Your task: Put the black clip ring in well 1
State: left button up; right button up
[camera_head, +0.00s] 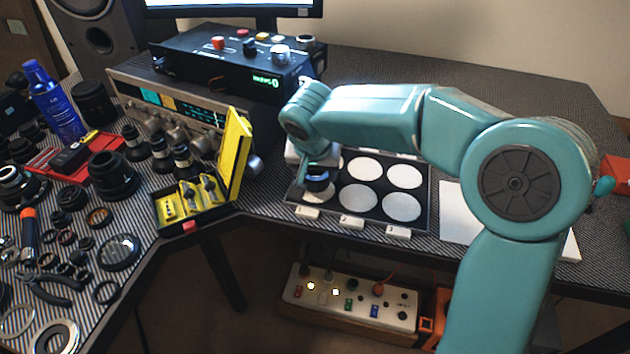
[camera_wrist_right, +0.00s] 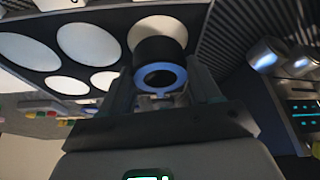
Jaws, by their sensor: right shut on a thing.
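My right gripper (camera_head: 317,174) reaches over the front-left part of the black tray (camera_head: 428,200) with white round wells. It is shut on a short black round piece (camera_head: 317,184), which I take to be the black clip ring. In the right wrist view the piece (camera_wrist_right: 160,52) sits between the fingers (camera_wrist_right: 160,98) and shows a blue rim around a dark opening. Behind it is a white well disc (camera_wrist_right: 148,24), partly covered. In the head view, label 1 (camera_head: 307,212) is just in front; well 1 is mostly hidden by gripper and piece. I cannot tell whether the piece touches the tray.
A yellow open case (camera_head: 236,150) stands left of the tray, its lid upright. A silver receiver (camera_head: 170,100) and black box (camera_head: 235,60) stand behind it. A white sheet (camera_head: 460,212) lies right of the tray. Many lens parts and tools crowd the left desk.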

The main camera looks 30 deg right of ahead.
aim_at(315, 180)
notch_tip(315, 180, down, 2)
jog(key=shift+f, duration=0.1)
jog(key=shift+w+f, duration=0.1)
jog(key=shift+f, duration=0.25)
jog(key=shift+f+b, duration=0.15)
jog(key=shift+b, duration=0.3)
jog(key=o, duration=1)
jog(key=shift+o, duration=0.2)
